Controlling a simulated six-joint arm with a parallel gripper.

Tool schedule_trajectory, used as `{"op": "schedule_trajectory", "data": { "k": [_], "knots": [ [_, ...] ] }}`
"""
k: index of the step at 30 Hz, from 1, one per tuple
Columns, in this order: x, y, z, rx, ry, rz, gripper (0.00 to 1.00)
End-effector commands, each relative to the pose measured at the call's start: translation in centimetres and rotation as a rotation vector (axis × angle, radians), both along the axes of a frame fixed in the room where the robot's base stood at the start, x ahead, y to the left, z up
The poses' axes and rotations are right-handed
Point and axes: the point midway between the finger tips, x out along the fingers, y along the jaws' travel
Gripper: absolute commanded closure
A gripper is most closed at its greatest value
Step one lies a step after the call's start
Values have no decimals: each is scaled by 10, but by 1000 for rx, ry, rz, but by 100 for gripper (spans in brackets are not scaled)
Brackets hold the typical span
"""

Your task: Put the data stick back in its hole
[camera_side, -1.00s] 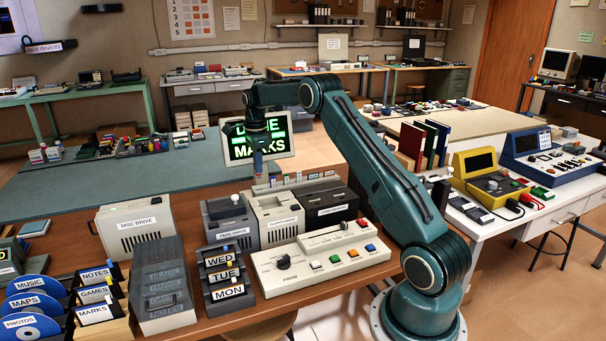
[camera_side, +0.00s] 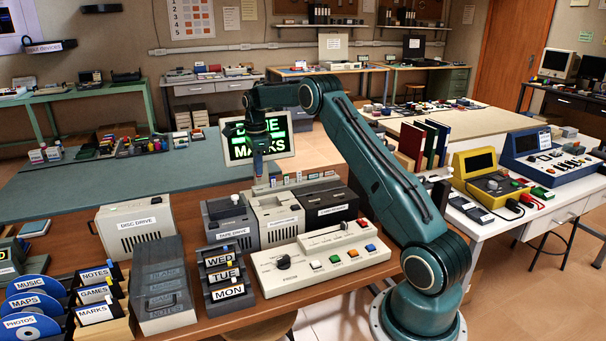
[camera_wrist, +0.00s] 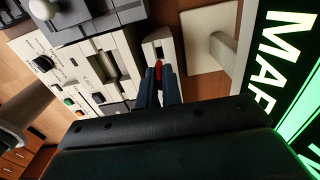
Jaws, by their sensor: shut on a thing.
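My gripper (camera_side: 258,164) points down above the left end of a low pale rack (camera_side: 318,176), behind the grey and white drives. In the wrist view its two blue fingers (camera_wrist: 159,82) are closed on the data stick (camera_wrist: 158,72), of which only a red part shows between them. The rack's pale end, with a dark opening (camera_wrist: 158,43), lies just beyond the fingertips in the wrist view. Several small sticks stand in the rack farther right in the side view. The stick's lower end is too small to tell whether it touches the rack or enters a hole.
A monitor (camera_side: 283,149) with green lettering stands close behind my gripper. The tape drive (camera_side: 229,222), a white drive (camera_side: 277,219) and a black drive (camera_side: 328,205) stand in front of the rack. A beige control panel (camera_side: 320,259) lies nearer. The teal mat (camera_side: 110,186) to the left is largely clear.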

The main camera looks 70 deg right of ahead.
Motion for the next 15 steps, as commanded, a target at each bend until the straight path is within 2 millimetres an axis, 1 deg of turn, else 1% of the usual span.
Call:
{"op": "schedule_trajectory", "data": {
  "k": [15],
  "knots": [
    [0, 0, -17, 1, 1, 0, 100]
  ]
}}
